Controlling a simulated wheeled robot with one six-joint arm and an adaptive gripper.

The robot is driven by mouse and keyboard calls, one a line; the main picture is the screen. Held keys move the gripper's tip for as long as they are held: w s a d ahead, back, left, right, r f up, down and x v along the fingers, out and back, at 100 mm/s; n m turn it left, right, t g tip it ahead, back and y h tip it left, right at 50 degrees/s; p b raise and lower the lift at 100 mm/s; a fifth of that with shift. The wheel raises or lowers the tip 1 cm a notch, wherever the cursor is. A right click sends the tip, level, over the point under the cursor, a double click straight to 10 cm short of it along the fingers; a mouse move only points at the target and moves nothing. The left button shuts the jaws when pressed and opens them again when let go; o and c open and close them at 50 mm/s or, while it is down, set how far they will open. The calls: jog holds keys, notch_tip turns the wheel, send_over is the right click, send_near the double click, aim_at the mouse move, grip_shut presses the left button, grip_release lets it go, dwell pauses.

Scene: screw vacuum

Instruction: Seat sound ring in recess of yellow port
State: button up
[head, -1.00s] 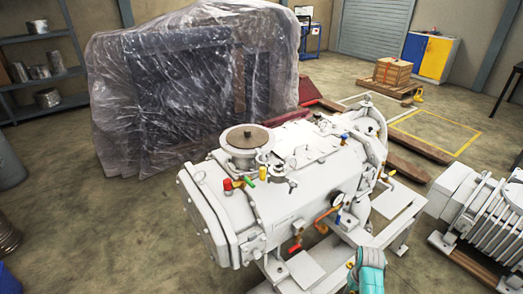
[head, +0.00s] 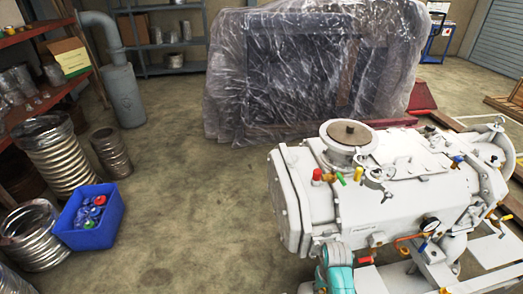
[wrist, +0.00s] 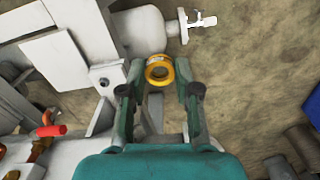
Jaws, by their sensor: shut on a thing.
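The ring has a round dark opening with a paler inside. Whether it is sound cannot be told. The big white vacuum pump (head: 395,205) stands at the right in the head view. On its top are small coloured fittings, with a yellow one (head: 358,173) among red and green ones. I cannot tell which is the yellow port, and its recess does not show. My teal arm shows at the pump's front, its fingertips hidden there.
A blue bin (head: 92,218) with coloured items stands on the floor at left, beside coiled metal hoses (head: 55,150). A plastic-wrapped crate (head: 310,75) stands behind the pump. Floor between bin and pump is clear. In the wrist view, a red-handled part (wrist: 50,131) lies left of my gripper.

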jog(key=a, duration=0.6)
jog(key=w+a+r+t+h, duration=0.1)
jog(key=w+a+r+t, duration=0.15)
jog(key=w+r, duration=0.55)
jog(key=w+a+r+t+h, duration=0.1)
jog(key=w+a+r+t, duration=0.15)
jog(key=r, duration=0.95)
jog(key=w+a+r+t+h, duration=0.15)
jog(key=w+a+r, duration=0.35)
jog(key=r, duration=0.6)
jog(key=w+a+r+m+t, duration=0.1)
jog(key=a+r+m+t, duration=0.15)
jog(key=r, duration=0.85)
jog(key=a+r+m+t, duration=0.1)
jog(key=a+r+t, duration=0.15)
jog(key=r, duration=0.75)
jog(key=s+a+r+m+t+h, duration=0.1)
jog(key=s+r, duration=0.3)
jog(key=r, duration=0.5)
jog(key=s+a+r+m+t+h, duration=0.1)
jog(key=s+r+m, duration=0.2)
jog(key=s+r, duration=0.2)
jog(key=s+a+r+m+t+h, duration=0.1)
jog(key=s+r+m, duration=0.2)
jog(key=r, duration=0.9)
jog(key=shift+v, duration=0.85)
jog(key=shift+r+t, duration=0.1)
jog(key=shift+t, duration=0.15)
